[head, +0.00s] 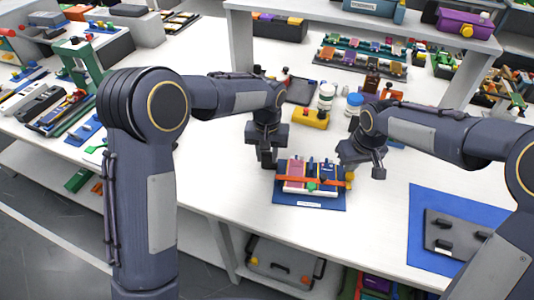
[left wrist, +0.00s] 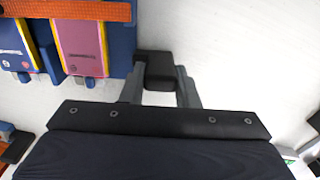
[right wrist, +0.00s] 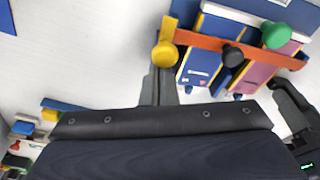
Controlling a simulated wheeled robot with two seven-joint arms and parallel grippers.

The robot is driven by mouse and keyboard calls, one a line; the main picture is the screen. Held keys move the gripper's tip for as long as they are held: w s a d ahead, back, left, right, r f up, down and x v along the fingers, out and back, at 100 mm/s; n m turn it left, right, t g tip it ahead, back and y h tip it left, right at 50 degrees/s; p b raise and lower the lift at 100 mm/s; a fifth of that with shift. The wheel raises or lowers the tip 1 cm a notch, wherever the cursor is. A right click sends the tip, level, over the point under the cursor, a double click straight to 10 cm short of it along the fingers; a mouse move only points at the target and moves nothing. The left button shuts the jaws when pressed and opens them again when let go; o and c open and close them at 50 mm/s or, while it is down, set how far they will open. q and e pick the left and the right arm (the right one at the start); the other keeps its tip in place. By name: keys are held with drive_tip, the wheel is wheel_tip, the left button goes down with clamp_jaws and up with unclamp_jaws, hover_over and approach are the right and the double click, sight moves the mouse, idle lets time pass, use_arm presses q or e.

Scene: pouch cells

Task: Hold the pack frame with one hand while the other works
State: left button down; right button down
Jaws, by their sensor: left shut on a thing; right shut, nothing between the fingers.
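The pack frame (head: 312,196) is a blue tray on the white table, holding a pink pouch cell (head: 295,172) and blue ones. An orange bar (head: 300,181) lies across the cells, with a green knob (right wrist: 275,35), a black knob (right wrist: 233,55) and a yellow knob (right wrist: 165,53) along it. My left gripper (head: 268,163) is at the frame's left side. In the left wrist view its fingers are shut on a black block (left wrist: 155,70) beside the frame's blue edge. My right gripper (head: 377,174) is shut and empty, just right of the frame near the yellow knob.
Behind the frame stand a yellow block (head: 310,119), a white bottle (head: 326,95) and a blue-capped bottle (head: 354,103). A blue mat (head: 425,215) with a grey plate (head: 458,235) lies at front right. A raised shelf (head: 370,25) crosses the back. The table between frame and mat is clear.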

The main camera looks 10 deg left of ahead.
wheel_tip(320, 180, up, 6)
drive_tip(key=w, duration=0.1)
drive_tip(key=shift+w, duration=0.2)
idle(0.5)
use_arm(q)
drive_tip(key=c, duration=1)
unclamp_jaws()
drive_tip(key=shift+c, duration=0.2)
drive_tip(key=shift+r, duration=0.15)
